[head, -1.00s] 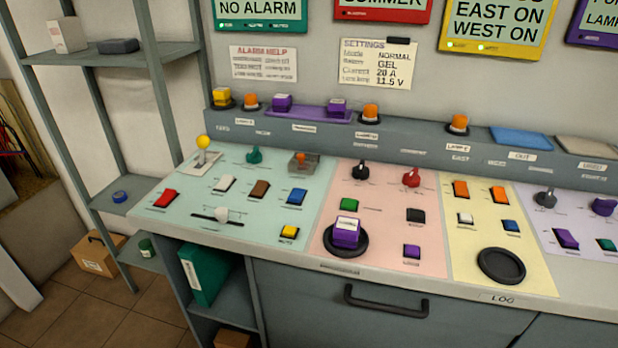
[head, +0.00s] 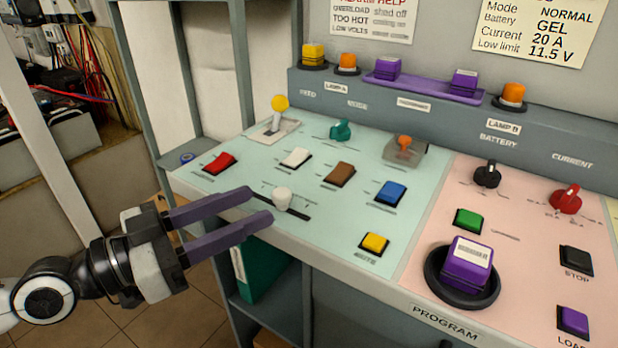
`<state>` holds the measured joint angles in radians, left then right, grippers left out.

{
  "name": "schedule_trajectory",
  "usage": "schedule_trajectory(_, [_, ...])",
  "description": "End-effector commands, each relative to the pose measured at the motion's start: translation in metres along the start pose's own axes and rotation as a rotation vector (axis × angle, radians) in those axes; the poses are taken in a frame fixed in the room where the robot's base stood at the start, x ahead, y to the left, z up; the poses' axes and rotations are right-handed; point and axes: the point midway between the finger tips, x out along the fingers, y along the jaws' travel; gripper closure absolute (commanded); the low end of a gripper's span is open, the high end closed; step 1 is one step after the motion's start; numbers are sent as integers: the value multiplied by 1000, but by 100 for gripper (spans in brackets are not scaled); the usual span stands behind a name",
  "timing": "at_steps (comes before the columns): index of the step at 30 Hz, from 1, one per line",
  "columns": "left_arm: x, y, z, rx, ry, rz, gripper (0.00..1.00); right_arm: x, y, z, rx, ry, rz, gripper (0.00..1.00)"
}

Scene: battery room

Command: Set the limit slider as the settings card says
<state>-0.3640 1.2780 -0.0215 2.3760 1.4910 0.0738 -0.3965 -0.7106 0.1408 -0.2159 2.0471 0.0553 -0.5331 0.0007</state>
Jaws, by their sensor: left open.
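The settings card (head: 537,30) on the wall reads Mode NORMAL, Battery GEL, Current 20 A, Low limit 11.5 V. A slider with a white knob (head: 283,197) sits in a dark slot near the front of the mint panel (head: 323,222). The knob stands around the middle of the slot; the scale marks are too small to read. My left gripper (head: 262,205) is open, with its two purple fingers pointing right toward the knob. The fingertips are just left of the knob and look apart from it. My right gripper is not in view.
A yellow-tipped lever (head: 279,113), a red button (head: 220,163), a white button (head: 296,157), a brown button (head: 339,174), a blue button (head: 390,192) and a yellow button (head: 374,243) surround the slider. A purple block (head: 467,265) sits in a black ring at right.

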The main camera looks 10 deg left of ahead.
Motion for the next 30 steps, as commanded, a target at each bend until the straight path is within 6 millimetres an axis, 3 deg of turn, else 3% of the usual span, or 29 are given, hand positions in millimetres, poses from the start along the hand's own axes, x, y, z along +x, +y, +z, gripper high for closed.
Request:
schedule_trajectory(11, [18, -5, -8, -4, 6, -12, 58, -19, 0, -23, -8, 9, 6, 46])
schedule_trajectory(24, [76, -1, -5, -4, 3, -2, 58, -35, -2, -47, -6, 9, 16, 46])
schedule_trajectory(30, [97, -1, -2, -2, 0, -2, 58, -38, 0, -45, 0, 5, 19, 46])
